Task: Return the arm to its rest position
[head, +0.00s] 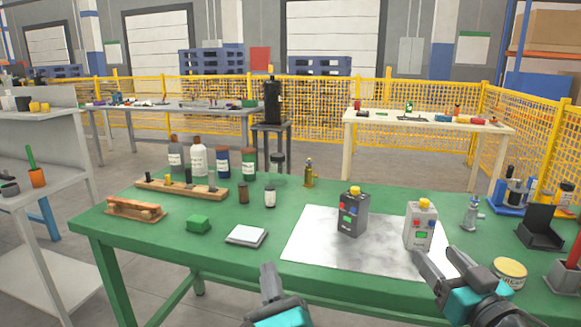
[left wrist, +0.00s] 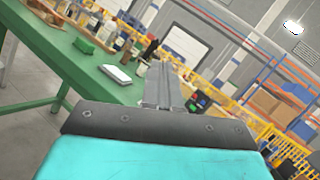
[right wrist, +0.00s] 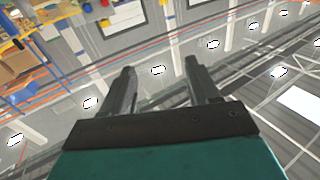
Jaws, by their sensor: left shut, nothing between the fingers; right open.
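My left gripper (head: 269,279) is shut and empty at the front edge of the green table (head: 150,228), below the white square pad. Its closed fingers also show in the left wrist view (left wrist: 166,84). A dark grey unit (head: 353,212) stands upright on the pale sheet (head: 310,240).
A yellow-topped tin (head: 510,272) stands close to the right gripper. A black stand (head: 541,228) is further right. The white pad (head: 247,235), green block (head: 199,224) and wooden rack (head: 180,189) lie on the left. Several bottles (head: 198,159) stand behind.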

